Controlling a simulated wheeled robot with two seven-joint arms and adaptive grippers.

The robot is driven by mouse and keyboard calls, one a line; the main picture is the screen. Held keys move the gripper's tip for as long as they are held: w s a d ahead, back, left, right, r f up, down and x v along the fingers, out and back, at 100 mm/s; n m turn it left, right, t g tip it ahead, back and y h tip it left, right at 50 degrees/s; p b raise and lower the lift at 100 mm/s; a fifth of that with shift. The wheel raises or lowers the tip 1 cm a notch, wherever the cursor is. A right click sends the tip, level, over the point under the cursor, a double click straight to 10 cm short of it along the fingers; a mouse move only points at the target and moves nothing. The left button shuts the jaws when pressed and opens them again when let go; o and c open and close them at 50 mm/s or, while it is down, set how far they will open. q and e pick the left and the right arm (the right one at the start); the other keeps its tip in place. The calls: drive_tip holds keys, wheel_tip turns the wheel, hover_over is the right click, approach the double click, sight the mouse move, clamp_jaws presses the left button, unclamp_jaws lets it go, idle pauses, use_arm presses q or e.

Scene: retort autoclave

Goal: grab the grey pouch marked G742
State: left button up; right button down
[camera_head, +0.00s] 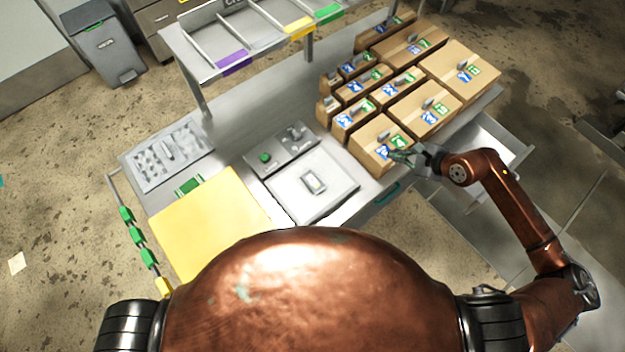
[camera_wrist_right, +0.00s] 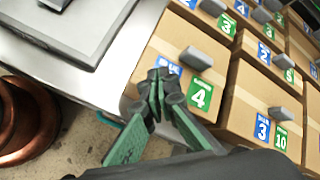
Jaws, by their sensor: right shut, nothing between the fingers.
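No mark G742 can be read in either view. A small grey item with a pale face (camera_head: 314,182) lies on the flat metal plate (camera_head: 290,203) in the middle of the bench; whether it is the pouch I cannot tell. My right gripper (camera_head: 396,155) is shut and empty at the near cardboard box (camera_head: 368,154). In the right wrist view its fingertips (camera_wrist_right: 158,82) overlap the front of a box (camera_wrist_right: 150,62) with a blue label and a green label 4. Whether they touch it I cannot tell. My left gripper is out of view.
Several cardboard boxes (camera_head: 428,113) with grey pieces on top crowd the bench's right side. An open drawer (camera_head: 490,140) juts out beside my right arm. A yellow panel (camera_head: 215,220) and a metal tray (camera_head: 140,185) lie left. A divided shelf (camera_head: 190,45) stands behind.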

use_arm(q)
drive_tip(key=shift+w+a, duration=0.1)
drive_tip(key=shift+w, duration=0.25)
